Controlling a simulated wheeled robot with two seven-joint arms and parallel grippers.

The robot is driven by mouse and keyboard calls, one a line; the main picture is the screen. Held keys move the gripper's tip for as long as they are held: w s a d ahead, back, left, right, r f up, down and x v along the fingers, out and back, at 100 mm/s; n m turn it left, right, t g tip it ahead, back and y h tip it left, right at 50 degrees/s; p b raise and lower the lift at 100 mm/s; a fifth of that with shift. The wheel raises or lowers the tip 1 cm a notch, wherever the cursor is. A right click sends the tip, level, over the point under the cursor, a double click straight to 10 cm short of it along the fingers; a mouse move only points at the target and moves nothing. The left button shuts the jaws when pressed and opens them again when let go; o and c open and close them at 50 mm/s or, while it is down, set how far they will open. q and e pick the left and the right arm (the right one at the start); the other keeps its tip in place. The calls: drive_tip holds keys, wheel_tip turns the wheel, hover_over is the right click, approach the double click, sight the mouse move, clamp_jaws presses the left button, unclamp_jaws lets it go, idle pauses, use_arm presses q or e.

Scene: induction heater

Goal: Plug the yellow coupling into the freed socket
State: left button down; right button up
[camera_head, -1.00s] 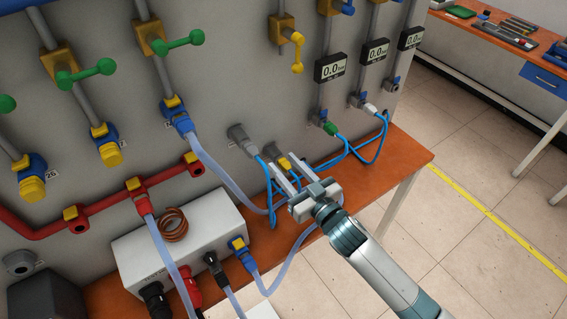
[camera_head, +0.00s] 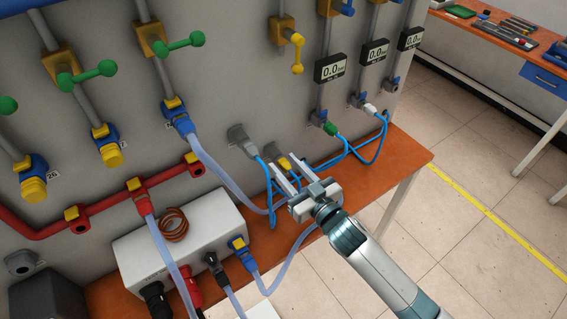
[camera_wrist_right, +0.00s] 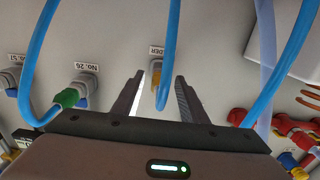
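The yellow coupling (camera_head: 284,163) sits at the panel, with a blue hose on it. In the right wrist view the yellow coupling (camera_wrist_right: 157,72) shows under a label ending in "DER". My right gripper (camera_head: 286,172) is open, with its fingers on either side of the coupling and hose; the wrist view (camera_wrist_right: 158,92) shows gaps beside the hose. A socket (camera_head: 393,86) below the rightmost gauge appears empty. A green coupling (camera_head: 330,128) and a white coupling (camera_head: 370,109) sit in the neighbouring sockets. My left gripper is not in view.
Blue hoses loop over the orange bench (camera_head: 408,156) near my gripper. A grey fitting (camera_head: 240,138) is on the panel to the left. A white heater box (camera_head: 185,240) with a copper coil (camera_head: 174,225) and several clear hoses stands lower left. The floor at right is clear.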

sight(290, 171)
idle(0.4)
clamp_jaws()
drive_tip(key=shift+s, duration=0.1)
drive_tip(key=shift+p+v, duration=1.15)
drive_tip(key=shift+v, duration=1.8)
